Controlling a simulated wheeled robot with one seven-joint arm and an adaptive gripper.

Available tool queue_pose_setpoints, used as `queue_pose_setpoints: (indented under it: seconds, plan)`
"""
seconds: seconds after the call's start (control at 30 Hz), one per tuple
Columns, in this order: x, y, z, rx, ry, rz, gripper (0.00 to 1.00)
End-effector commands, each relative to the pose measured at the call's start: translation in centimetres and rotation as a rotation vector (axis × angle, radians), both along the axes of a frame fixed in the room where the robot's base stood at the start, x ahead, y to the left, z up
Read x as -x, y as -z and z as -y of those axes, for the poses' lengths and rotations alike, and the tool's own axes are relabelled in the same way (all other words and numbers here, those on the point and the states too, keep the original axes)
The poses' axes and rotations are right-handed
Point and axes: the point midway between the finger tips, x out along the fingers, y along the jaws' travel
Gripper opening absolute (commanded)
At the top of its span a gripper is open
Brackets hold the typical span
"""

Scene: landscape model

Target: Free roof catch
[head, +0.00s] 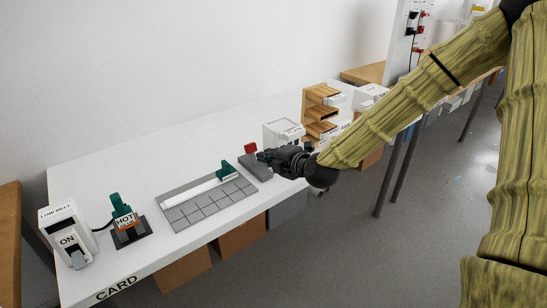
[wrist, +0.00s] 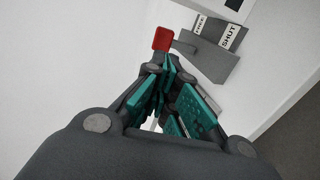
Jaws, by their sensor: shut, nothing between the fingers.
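The catch is a grey block (head: 258,170) on the white bench, with a red knob (head: 250,149) standing at its back left. In the wrist view the grey block (wrist: 208,60) carries a label reading SHUT (wrist: 230,36) and a smaller one that seems to read FREE (wrist: 200,25). The red knob (wrist: 162,38) is at the block's left end, away from the labels. My gripper (head: 264,157) is shut and empty, with teal finger pads. Its fingertips (wrist: 171,68) are close to the red knob; I cannot tell whether they touch it.
A HOT tool (head: 124,220) and a white box with an ON switch (head: 66,235) stand farther left. White box (head: 283,133) and wooden shelves (head: 318,110) stand behind my gripper.

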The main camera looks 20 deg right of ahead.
Motion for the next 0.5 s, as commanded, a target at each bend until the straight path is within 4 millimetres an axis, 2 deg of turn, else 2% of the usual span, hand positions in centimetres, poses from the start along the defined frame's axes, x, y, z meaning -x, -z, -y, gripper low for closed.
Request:
queue_pose_setpoints:
  seconds: [0.5]
  plan:
    - [-5.2,1.9,-1.3,-0.002,0.002,0.0,0.0]
